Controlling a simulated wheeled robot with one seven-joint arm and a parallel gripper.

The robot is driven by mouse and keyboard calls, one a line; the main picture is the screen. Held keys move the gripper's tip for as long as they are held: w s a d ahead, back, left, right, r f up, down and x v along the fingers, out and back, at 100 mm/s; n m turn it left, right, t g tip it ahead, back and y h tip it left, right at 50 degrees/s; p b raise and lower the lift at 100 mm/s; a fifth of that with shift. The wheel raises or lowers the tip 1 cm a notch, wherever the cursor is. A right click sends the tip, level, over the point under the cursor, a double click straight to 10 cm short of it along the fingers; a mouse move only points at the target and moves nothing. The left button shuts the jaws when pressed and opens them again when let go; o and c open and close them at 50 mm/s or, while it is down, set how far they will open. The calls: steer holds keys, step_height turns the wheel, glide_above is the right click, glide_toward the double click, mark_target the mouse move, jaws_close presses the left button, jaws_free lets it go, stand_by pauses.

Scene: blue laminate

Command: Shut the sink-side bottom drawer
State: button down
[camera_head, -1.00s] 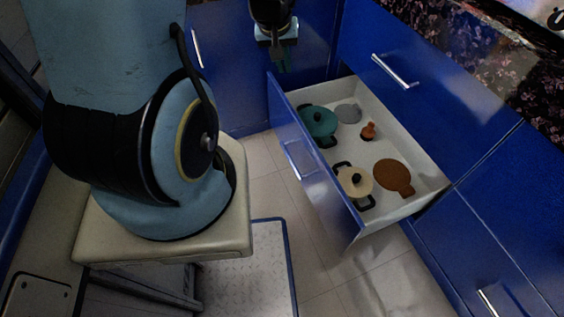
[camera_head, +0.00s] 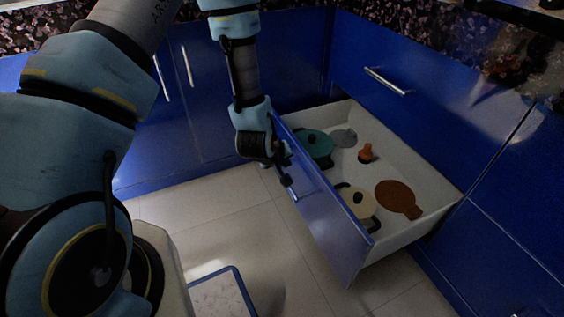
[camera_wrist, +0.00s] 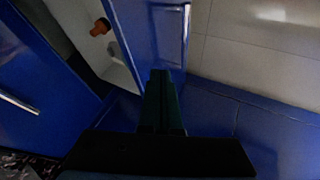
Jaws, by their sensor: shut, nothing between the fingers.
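The bottom drawer stands pulled out, its blue front panel (camera_head: 335,225) facing left in the head view. The drawer's bar handle is partly hidden behind my gripper in the head view; in the wrist view a bar handle (camera_wrist: 186,35) shows on the panel. My gripper (camera_head: 287,181) is shut and empty, close to the outer face of the panel near its far end. In the wrist view my fingertips (camera_wrist: 160,76) overlap the panel's lower part; I cannot tell if they touch it.
The drawer holds a teal pot (camera_head: 315,146), a grey lid (camera_head: 343,138), an orange-brown item (camera_head: 366,152), a cream pot (camera_head: 357,203) and a brown board (camera_head: 398,197). A closed drawer (camera_head: 440,105) is above. Tiled floor (camera_head: 235,215) left of the panel is clear.

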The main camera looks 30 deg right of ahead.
mark_target(306, 164)
steer(key=shift+w+d+f+b, duration=0.1)
steer(key=shift+w+d+f, duration=0.15)
steer(key=shift+d+f, duration=0.65)
steer(key=shift+w+d+f+b, duration=0.2)
steer(key=shift+d+f, duration=0.15)
steer(key=shift+d, duration=0.9)
steer(key=shift+w+d+f+b, duration=0.1)
steer(key=shift+w+d+f, duration=0.15)
steer(key=shift+d+f, duration=0.65)
steer(key=shift+d+r, duration=0.25)
